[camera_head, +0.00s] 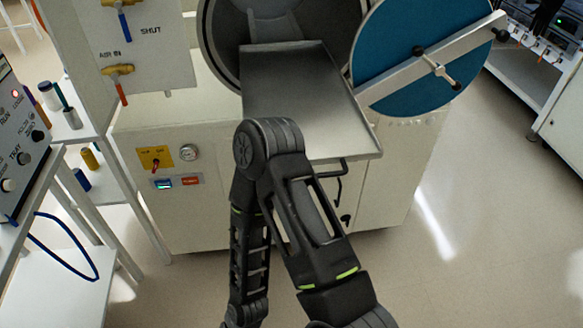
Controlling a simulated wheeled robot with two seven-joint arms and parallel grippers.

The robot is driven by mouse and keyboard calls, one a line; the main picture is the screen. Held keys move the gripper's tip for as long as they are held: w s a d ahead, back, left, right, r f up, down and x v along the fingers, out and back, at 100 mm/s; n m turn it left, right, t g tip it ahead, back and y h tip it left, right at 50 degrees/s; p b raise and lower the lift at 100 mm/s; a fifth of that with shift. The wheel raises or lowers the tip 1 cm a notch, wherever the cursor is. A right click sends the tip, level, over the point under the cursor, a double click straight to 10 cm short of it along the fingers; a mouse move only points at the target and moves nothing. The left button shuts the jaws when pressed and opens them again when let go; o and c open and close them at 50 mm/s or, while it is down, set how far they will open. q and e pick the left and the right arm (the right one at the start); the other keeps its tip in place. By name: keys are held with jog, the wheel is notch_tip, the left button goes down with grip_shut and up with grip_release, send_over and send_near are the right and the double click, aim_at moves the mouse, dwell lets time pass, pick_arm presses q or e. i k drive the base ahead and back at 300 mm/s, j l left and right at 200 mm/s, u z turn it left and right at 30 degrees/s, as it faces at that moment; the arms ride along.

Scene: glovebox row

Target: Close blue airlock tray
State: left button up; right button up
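The airlock tray (300,95) is a flat bare grey metal plate. It sticks out of the round airlock opening (218,45) towards me, tilted in the picture, and nothing lies on its visible part. The airlock's round blue door (400,50) stands swung open to the right, with a metal bar and a handle across it. One of my black arms rises from the bottom, its bent elbow overlapping the tray's front left corner in the picture. I cannot tell whether it touches. Neither gripper shows. The inside of the airlock is dark.
A white cabinet (210,215) stands below the airlock, with a gauge (189,152) and a yellow switch plate (155,157). Valve handles (118,70) are on the panel at left. A white shelf (60,280) stands at far left. The floor (470,200) at right is clear.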

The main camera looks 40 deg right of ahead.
aim_at(301, 81)
jog(key=i+j, duration=0.35)
jog(key=z, duration=2.15)
jog(key=k+l+u, duration=0.25)
jog(key=i+j, duration=0.1)
jog(key=j, duration=0.2)
jog(key=i+j, duration=0.1)
jog(key=j, duration=0.25)
